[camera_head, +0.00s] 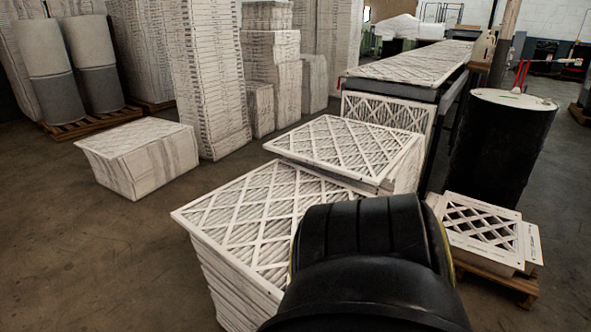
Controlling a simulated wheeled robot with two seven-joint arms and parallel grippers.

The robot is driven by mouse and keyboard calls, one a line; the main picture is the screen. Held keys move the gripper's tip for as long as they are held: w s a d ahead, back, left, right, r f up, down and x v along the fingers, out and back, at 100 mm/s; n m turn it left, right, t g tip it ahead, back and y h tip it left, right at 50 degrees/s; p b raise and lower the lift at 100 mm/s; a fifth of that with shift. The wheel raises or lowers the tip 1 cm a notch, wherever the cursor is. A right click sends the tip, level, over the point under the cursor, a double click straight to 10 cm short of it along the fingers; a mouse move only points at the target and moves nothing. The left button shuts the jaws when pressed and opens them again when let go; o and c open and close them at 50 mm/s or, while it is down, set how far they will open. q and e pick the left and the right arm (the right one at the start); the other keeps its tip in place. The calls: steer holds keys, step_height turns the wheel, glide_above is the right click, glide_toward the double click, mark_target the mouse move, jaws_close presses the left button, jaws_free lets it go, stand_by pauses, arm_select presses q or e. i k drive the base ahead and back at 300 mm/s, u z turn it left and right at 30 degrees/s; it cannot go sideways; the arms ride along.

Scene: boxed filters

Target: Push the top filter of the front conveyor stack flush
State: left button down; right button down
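A stack of white lattice-faced filters stands at the near end of the conveyor (448,62), its top filter (345,145) lying flat. The top filter's front edge overhangs to the left of the filters under it (405,172). A larger, lower stack (250,215) stands in front of it, its top filter also flat; its right part is hidden by a black rounded part of my own body. I cannot tell for sure which of the two is the front conveyor stack. Neither of my grippers is in view.
Another filter (385,110) stands upright against the conveyor's end. A black drum (500,150) and a small pallet with filters (490,235) are at the right. A low stack (140,155) and tall stacks (212,80) stand left and behind. The floor at lower left is clear.

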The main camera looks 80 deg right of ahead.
mark_target(251, 222)
steer(key=z, duration=0.9)
steer(key=i, duration=3.4)
steer(key=z, duration=2.25)
